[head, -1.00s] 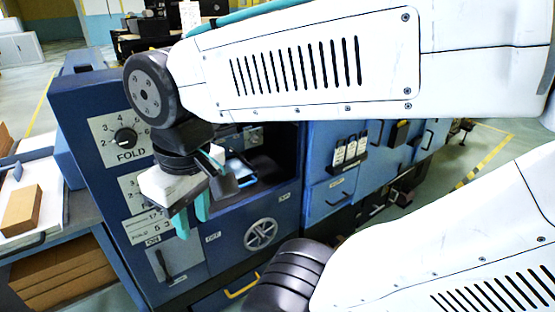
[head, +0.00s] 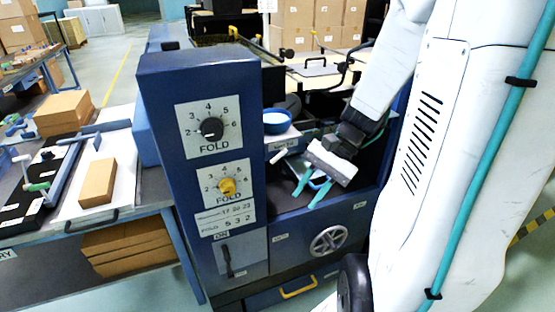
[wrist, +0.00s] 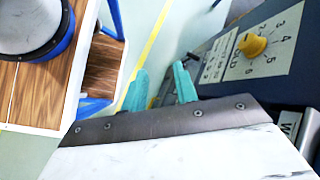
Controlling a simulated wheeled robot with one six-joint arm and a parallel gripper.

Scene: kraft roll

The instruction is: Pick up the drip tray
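A small blue, shallow piece that looks like the drip tray (head: 319,182) sits in the open recess of the blue machine, in the head view. My gripper covers part of it. My gripper (head: 306,198) is at this recess, its teal fingers pointing down and to the left, close to the piece. I cannot tell whether they touch it. In the wrist view the two teal fingers of my gripper (wrist: 160,72) stand apart, with no clear object held between them. The tray is not clearly visible there.
The blue machine's panel (head: 205,170) with dials stands left of the recess. A handwheel (head: 328,241) is below. A side table with a cardboard box (head: 98,183) stands at the left.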

